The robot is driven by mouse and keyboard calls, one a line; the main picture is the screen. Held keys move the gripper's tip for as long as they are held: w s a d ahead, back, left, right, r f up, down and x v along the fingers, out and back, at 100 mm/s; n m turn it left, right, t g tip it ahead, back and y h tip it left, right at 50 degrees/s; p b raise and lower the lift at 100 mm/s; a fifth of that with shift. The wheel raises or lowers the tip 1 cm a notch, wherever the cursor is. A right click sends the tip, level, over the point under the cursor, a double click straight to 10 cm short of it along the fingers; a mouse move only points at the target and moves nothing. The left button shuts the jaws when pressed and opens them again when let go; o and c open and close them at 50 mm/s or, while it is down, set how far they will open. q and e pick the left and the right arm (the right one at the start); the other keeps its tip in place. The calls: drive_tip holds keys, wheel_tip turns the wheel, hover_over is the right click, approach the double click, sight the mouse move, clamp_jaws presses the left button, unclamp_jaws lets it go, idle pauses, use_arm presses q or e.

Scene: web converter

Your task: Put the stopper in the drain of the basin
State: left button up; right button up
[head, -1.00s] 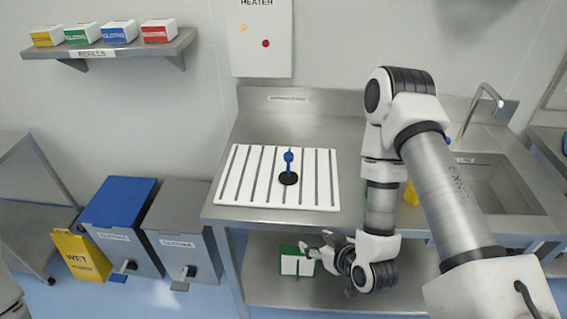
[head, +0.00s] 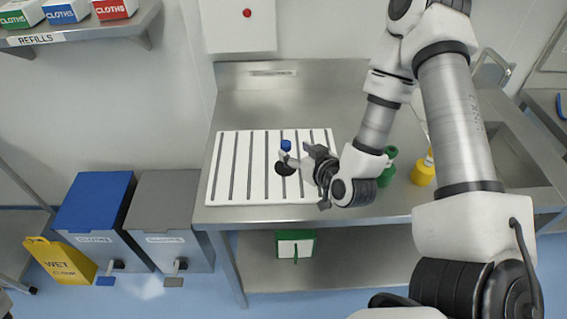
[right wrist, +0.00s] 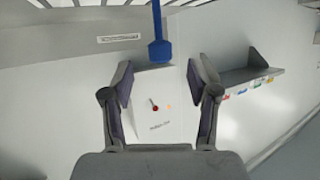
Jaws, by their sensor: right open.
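The stopper has a black disc and a blue handle (head: 286,146). It stands upright on the white slatted drainer (head: 230,165) on the steel counter. My right gripper (head: 297,160) is open beside the stopper, on its right, and partly overlaps it in the head view. In the right wrist view the blue handle (right wrist: 159,48) hangs from the top edge, just ahead of the gap between the open fingers (right wrist: 161,80); it is not gripped. The basin (head: 515,158) is at the right, partly behind my right arm. Its drain is not visible. My left gripper is not in view.
A green bottle (head: 388,168) and a yellow bottle (head: 423,172) stand between drainer and basin, close to my right arm. A green-and-white box (head: 295,246) is on the lower shelf. Bins (head: 95,205) stand at the left.

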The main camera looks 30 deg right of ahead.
sight(289, 148)
drive_tip(key=shift+w+f+p, duration=0.1)
drive_tip(key=shift+w+p, duration=0.2)
drive_tip(key=shift+w, duration=0.05)
drive_tip(key=p+x, duration=0.1)
drive_tip(key=x, duration=0.4)
drive_tip(key=shift+w+f+p, duration=0.15)
drive_tip(key=shift+f+p, duration=0.05)
drive_tip(key=shift+p, duration=0.15)
drive_tip(key=shift+w+f, duration=0.1)
drive_tip(key=shift+w, duration=0.05)
drive_tip(key=shift+s, duration=0.35)
drive_tip(key=shift+c, duration=0.7)
clamp_jaws()
